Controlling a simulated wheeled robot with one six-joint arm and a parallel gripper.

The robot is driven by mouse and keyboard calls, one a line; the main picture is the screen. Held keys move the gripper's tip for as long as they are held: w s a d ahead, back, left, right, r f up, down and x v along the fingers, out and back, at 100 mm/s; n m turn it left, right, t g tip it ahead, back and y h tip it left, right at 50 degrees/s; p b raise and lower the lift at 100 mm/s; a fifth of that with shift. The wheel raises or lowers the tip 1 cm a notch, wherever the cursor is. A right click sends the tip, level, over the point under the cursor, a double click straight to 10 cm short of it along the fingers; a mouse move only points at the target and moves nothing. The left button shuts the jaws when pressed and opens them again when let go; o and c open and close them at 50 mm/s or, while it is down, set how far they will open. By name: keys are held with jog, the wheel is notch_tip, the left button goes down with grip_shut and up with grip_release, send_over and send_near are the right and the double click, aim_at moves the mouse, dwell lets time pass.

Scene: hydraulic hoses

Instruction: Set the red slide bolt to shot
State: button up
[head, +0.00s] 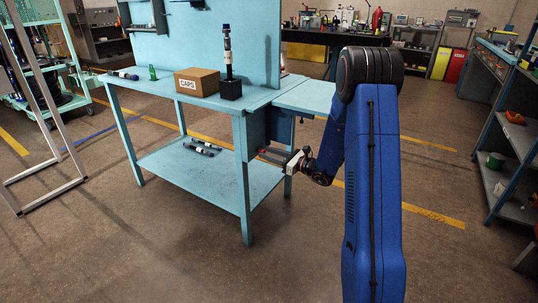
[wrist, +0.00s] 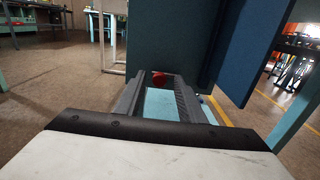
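A small red piece (wrist: 158,77), which looks like the slide bolt, shows in the wrist view on or beside the dark teal panel, just beyond and between my fingertips. Its far part is hidden, and I cannot tell its bolt position. My gripper (wrist: 160,84) has its two dark fingers apart, with a teal surface visible between them. I see no clear contact with the red piece. In the head view my gripper (head: 273,154) is beside the dark box (head: 266,125) under the bench's right end; the bolt is not clear there.
The light blue bench (head: 258,97) carries a CAPS box (head: 197,82), a black stand (head: 231,90) with an upright hose part and a green bottle (head: 152,72). Dark hose pieces (head: 202,147) lie on its lower shelf. A blue panel (wrist: 245,50) stands close right of my fingers.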

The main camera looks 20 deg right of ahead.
jog(key=shift+w+a, duration=0.1)
grip_shut()
jog(key=shift+w+d, duration=0.55)
jog(key=shift+d, duration=0.15)
jog(key=shift+w+d, duration=0.5)
jog(key=shift+d, duration=0.2)
grip_release()
jog(key=shift+s+d, duration=0.1)
jog(key=v, duration=1.7)
jog(key=shift+s+d, duration=0.1)
